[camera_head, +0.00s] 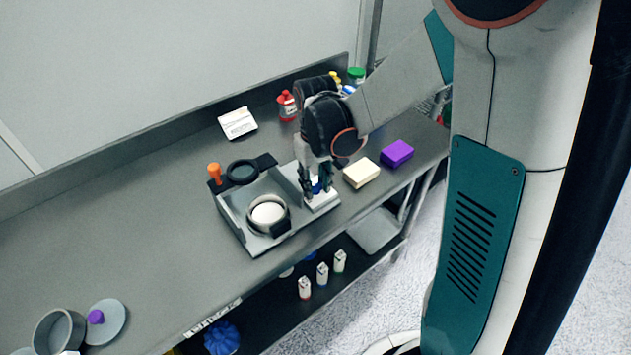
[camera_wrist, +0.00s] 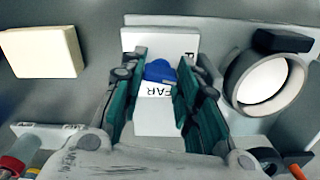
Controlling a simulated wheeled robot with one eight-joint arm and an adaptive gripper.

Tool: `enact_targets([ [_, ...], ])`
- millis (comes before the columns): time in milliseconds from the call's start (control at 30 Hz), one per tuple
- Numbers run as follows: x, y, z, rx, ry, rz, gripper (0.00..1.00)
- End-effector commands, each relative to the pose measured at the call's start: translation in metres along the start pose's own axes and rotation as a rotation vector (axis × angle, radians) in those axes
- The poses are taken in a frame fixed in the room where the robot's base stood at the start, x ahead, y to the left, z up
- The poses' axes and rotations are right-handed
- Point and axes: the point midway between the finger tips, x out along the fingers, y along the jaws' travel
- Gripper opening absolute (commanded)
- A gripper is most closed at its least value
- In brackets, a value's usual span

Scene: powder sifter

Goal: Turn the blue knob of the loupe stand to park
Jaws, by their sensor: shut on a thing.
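The loupe stand (camera_head: 233,215) is a grey base on the bench, with a dark loupe ring (camera_head: 243,173) and an orange knob (camera_head: 214,170). Its blue knob (camera_head: 316,188) sits on a light plate at the stand's right end. In the wrist view the blue knob (camera_wrist: 160,71) is between my fingertips, above a white label with "FAR" in front and a letter like "P" behind; other lettering is hidden. My gripper (camera_head: 317,185) points down and is shut on the knob; it also shows in the wrist view (camera_wrist: 161,64). The knob's exact pointer direction is unclear.
A cream block (camera_head: 361,173) and a purple block (camera_head: 397,153) lie to the right. A red bottle (camera_head: 287,105) and a white card box (camera_head: 238,122) stand behind. The bench's left middle is clear.

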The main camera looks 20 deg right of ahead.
Motion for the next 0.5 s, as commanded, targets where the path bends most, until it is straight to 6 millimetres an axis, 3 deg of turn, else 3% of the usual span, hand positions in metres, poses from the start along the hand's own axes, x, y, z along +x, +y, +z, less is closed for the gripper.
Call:
enact_targets([
  [500, 0.0001, -0.0001, -0.0003, -0.211, 0.001, 0.0, 0.06],
])
